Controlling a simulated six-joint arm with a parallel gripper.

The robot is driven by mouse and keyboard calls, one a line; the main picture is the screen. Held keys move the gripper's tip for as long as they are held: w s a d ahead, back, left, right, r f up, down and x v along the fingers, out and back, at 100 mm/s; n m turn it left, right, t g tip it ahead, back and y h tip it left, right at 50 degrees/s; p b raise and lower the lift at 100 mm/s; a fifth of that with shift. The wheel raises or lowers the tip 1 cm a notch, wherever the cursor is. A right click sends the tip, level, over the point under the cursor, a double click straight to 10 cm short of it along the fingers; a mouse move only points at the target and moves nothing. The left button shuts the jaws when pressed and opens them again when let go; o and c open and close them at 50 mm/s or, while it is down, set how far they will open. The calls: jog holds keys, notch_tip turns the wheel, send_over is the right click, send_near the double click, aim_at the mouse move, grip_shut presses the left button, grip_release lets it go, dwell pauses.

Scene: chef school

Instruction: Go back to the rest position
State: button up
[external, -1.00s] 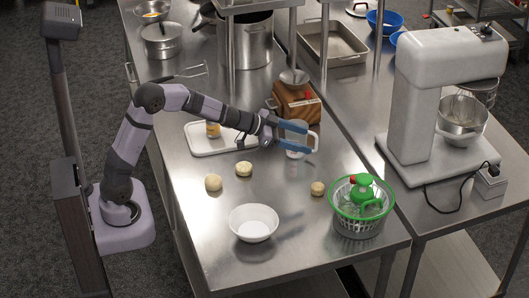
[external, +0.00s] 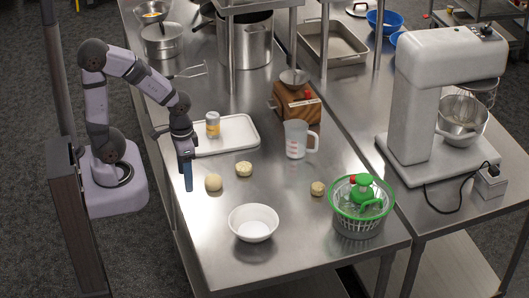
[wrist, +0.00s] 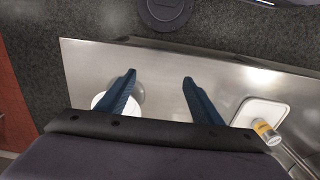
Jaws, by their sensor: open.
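My gripper (external: 187,174) points down near the left edge of the steel table, left of the white tray and above the table's near-left part. It is open and empty. In the wrist view its two blue fingers (wrist: 158,84) are spread apart with bare steel between them.
The white tray (external: 240,145) carries a small yellow-labelled jar (external: 213,124). A clear measuring jug (external: 296,140), several round dough-coloured pieces (external: 213,183), a white bowl (external: 253,222) and a green salad spinner (external: 361,212) stand on the table (external: 300,245). A mixer (external: 415,110) stands at the right.

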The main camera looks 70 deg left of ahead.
jog(key=shift+f+b, duration=2.6)
jog(key=shift+f, duration=0.1)
